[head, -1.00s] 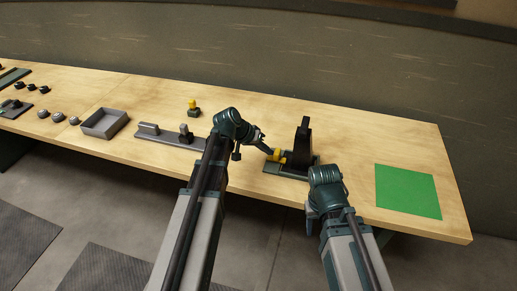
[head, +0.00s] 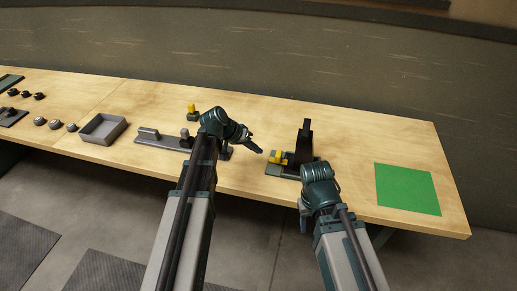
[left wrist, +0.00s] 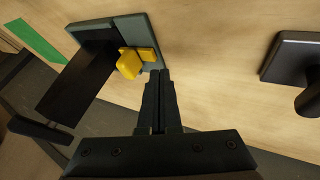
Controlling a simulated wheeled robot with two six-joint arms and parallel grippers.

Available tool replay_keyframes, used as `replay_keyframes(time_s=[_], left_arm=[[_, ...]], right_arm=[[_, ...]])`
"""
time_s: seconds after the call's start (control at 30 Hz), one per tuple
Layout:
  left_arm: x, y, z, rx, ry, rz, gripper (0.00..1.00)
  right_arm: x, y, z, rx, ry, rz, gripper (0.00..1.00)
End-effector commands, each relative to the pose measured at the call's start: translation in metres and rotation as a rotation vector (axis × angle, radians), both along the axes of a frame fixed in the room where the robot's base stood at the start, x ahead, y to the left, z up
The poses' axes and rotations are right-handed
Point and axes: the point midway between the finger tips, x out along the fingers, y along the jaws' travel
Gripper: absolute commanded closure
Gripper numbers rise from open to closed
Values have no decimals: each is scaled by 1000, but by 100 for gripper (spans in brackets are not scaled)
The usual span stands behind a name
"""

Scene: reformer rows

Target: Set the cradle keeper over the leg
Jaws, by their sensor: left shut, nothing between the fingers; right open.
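A tall black leg (head: 304,142) stands upright in a dark green-grey cradle (head: 273,170) right of the middle of the table. The leg (left wrist: 75,80) and the cradle base (left wrist: 133,27) also show in the left wrist view. A yellow keeper (head: 277,157) sits at the cradle's left side, beside the leg; in the left wrist view it shows as a yellow block (left wrist: 130,63) and a flat yellow part. My left gripper (head: 256,147) is shut and empty, just left of the keeper and apart from it. My right gripper (head: 305,222) is in front of the cradle; its fingers are hardly visible.
A grey rail with upright posts (head: 152,139) lies left of my left arm, with a small yellow-topped piece (head: 192,111) behind it. A grey tray (head: 103,129) and several small parts are further left. A green mat (head: 407,188) lies at the right, with bare table around it.

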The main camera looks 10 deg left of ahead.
Motion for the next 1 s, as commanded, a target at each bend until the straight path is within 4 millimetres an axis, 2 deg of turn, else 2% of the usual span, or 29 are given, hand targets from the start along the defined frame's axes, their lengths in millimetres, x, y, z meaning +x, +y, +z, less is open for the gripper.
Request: replay_keyframes(time_s=[0.03,0.5,0.7,1.0], left_arm=[[-3,3,9,0,0,2,100],[-24,33,58,0,0,2,100],[-28,39,64,0,0,1,100],[-29,40,64,0,0,1,100]], right_arm=[[0,0,9,0,0,0,50],[0,0,58,0,0,0,50],[0,0,64,0,0,0,50],[0,0,64,0,0,0,50]])
